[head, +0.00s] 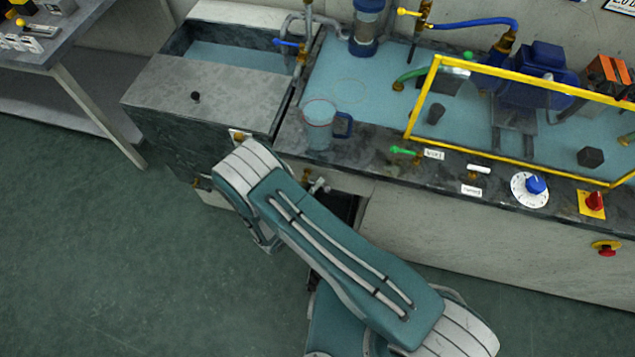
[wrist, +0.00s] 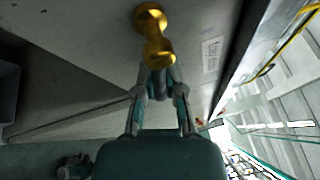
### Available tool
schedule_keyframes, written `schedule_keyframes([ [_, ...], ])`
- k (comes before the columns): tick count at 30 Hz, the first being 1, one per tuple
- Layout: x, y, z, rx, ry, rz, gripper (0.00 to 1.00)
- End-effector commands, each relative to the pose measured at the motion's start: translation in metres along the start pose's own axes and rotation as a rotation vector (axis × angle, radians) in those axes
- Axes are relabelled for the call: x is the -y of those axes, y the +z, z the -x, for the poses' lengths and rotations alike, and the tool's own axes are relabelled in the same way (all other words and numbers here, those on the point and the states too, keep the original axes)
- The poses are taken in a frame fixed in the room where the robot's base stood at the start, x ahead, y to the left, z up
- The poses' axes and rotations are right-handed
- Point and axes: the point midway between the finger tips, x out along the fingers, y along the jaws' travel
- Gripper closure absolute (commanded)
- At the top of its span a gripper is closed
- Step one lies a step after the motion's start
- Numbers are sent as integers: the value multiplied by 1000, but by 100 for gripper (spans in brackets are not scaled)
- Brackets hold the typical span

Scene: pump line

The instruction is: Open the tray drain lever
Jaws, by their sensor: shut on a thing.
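In the wrist view, a brass valve fitting (wrist: 152,30) sticks out from a grey panel. My gripper (wrist: 158,82) is directly below it, with its fingers closed together at the fitting's lower end. They are shut on the tray drain lever, which is mostly hidden between the fingertips. I cannot tell how far the lever is turned.
In the head view, a sink (head: 225,85) stands left of a wet bench tray. A clear jug (head: 318,125) with a blue handle stands near the tray's front edge. A yellow frame (head: 420,100) surrounds a blue pump (head: 540,75). The green floor at left is clear.

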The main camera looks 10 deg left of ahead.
Motion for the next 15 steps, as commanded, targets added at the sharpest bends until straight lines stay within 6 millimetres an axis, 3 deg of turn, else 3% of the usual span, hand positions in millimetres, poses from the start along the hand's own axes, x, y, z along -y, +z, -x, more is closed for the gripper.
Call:
schedule_keyframes([
  [15, -19, 2, 5, -98, 189, -443, 100],
])
